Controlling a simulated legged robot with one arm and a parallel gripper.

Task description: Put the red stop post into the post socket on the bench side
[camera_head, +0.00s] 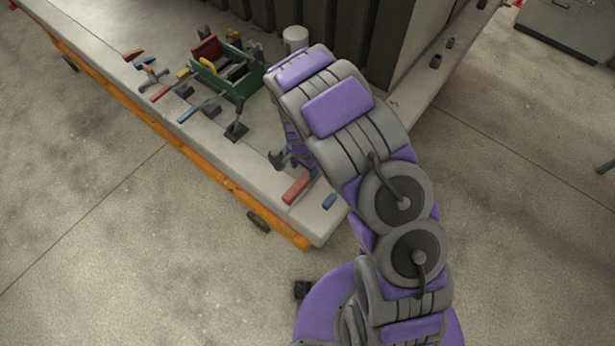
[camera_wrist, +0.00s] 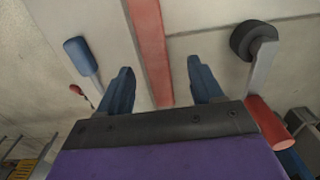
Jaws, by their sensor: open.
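A red bar (camera_head: 297,188), which looks like the stop post, lies near the front corner of the bench. A red bar also runs between my fingers in the wrist view (camera_wrist: 149,45), with space on both sides. My gripper (camera_wrist: 159,66) is open with its two dark blue fingers apart, and it holds nothing. In the head view my arm hides most of the gripper, above and behind the bar. I cannot make out the post socket for sure; a dark block (camera_head: 258,222) sits below the orange rail on the bench side.
The bench (camera_head: 240,170) has an orange edge rail (camera_head: 190,150). A green tool box (camera_head: 228,78), a white cylinder (camera_head: 295,38) and several clamps stand farther back. A blue handle (camera_head: 329,201) lies right of the bar. A red cylinder (camera_wrist: 265,118) lies beside my gripper. Floor is open at left.

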